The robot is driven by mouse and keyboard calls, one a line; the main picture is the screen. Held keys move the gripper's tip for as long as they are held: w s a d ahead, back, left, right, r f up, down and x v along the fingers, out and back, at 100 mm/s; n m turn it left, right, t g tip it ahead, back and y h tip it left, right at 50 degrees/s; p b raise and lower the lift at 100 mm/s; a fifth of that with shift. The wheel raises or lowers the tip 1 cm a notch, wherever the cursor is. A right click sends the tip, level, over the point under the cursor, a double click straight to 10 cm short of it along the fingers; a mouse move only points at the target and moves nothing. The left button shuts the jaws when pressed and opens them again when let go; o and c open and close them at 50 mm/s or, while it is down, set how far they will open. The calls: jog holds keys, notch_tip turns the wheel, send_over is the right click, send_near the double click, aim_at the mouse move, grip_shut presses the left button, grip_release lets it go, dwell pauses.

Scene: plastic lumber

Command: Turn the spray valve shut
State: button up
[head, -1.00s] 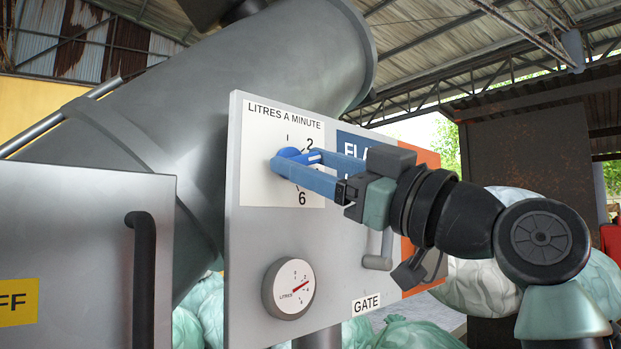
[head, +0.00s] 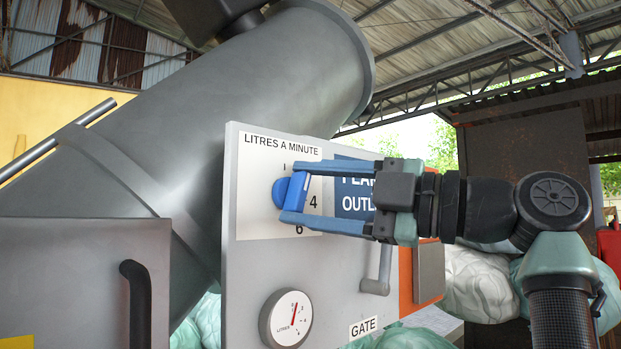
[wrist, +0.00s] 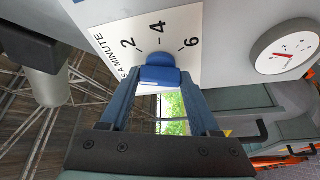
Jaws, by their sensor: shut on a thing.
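The blue spray valve knob (head: 291,191) sits on a white dial plate (head: 255,225) headed "LITRES A MINUTE", with numbers around it. Its raised bar stands nearly upright in the head view. My gripper (head: 294,193) is shut on the bar, one finger at its upper end and one at its lower end. In the wrist view the knob (wrist: 160,74) lies between the tips of my gripper (wrist: 160,82). A white mark shows on the bar there. The round litres gauge (head: 286,319) is below, its red needle pointing nearly straight up; it also shows in the wrist view (wrist: 285,50).
A grey gate handle (head: 379,278) sticks out below my gripper, above the "GATE" label (head: 363,327). A black-handled grey cabinet (head: 70,270) stands left. Pale sacks (head: 475,280) lie behind.

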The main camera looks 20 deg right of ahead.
jog(key=shift+r+n+g+h+p, duration=0.15)
jog(key=shift+n+g+h+p, duration=0.35)
jog(key=shift+n+p, duration=0.75)
jog(key=shift+n+b, duration=0.3)
jog(key=shift+n, duration=0.25)
jog(key=o, duration=1.4)
jog(key=shift+w, duration=0.1)
jog(key=shift+c, duration=0.2)
jog(key=shift+d, duration=0.1)
jog(key=b+v, duration=0.4)
jog(key=v, duration=0.9)
